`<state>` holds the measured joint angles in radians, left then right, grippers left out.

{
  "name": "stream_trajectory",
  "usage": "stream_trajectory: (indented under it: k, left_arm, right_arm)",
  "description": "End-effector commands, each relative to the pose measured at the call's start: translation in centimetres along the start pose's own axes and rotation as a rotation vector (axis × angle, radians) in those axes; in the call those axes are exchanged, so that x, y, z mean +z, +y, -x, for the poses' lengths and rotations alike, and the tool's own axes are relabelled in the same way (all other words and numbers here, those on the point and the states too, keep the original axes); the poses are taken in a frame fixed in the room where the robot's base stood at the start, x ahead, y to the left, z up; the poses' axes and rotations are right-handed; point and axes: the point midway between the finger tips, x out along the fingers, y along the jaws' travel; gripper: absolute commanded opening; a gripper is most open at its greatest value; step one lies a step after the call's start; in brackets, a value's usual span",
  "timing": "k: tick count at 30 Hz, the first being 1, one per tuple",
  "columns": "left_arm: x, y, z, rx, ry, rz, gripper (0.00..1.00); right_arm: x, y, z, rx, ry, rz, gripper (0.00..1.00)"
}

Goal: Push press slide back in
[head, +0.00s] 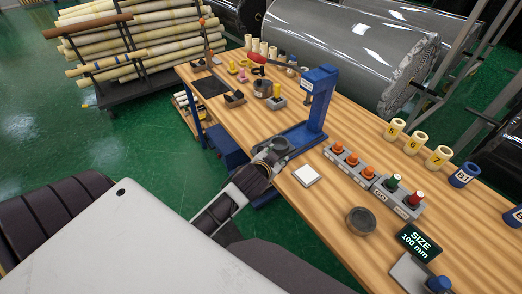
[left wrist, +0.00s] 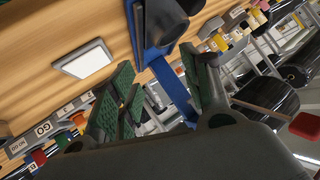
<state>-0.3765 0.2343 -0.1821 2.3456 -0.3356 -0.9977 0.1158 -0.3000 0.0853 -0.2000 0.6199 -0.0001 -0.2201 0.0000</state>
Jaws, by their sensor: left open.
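In the left wrist view my left gripper (left wrist: 163,92) is open, with green-padded fingers apart. A blue bar of the press (left wrist: 174,88) shows between the fingers, with a dark rounded part (left wrist: 165,20) above it. I cannot tell whether the fingers touch the slide. My right gripper is not in view.
A white square pad (head: 306,175) lies right of the gripper. Numbered cream cups (head: 415,142) line the far edge. Small parts crowd the table's left end.

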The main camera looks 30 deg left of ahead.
Motion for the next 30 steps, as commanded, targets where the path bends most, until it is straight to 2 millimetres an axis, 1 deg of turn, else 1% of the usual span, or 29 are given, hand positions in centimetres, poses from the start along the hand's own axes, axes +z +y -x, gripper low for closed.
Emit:
stream_trajectory:
  k: [1, 5, 6, 12, 14, 15, 18, 21, 27, 30]
  left_arm:
    - [-1.3, -0.4, -0.1, -0.016, 0.044, -0.013, 0.48]
    - [-5.2, -1.4, -0.4, -0.058, 0.181, -0.054, 0.48]
    - [-6.5, -1.6, -0.4, -0.071, 0.231, -0.071, 0.48]
    - [-12.9, -2.1, 0.3, -0.119, 0.476, -0.167, 0.48]
    - [-14.7, -2.0, 0.6, -0.128, 0.546, -0.201, 0.48]
    - [-15.8, -1.9, 0.9, -0.132, 0.593, -0.224, 0.48]
    - [-18.5, -1.4, 1.8, -0.139, 0.709, -0.286, 0.48]
    - [-20.9, -0.7, 2.8, -0.14, 0.821, -0.354, 0.48]
    - [-24.6, 1.6, 5.0, -0.117, 1.031, -0.509, 0.48]
    - [-25.8, 2.9, 6.1, -0.097, 1.127, -0.595, 0.48]
  right_arm:
    - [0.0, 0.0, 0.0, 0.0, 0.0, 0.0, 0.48]
    - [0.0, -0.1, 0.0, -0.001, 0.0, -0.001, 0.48]
    - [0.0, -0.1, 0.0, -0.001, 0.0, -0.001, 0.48]
    - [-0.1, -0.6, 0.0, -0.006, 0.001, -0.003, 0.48]
    - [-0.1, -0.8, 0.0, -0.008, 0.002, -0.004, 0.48]
    - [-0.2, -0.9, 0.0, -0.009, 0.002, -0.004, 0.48]
    - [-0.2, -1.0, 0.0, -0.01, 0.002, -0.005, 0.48]
    - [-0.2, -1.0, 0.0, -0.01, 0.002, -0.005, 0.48]
    - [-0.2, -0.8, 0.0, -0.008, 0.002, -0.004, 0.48]
    - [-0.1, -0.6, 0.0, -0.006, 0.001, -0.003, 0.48]
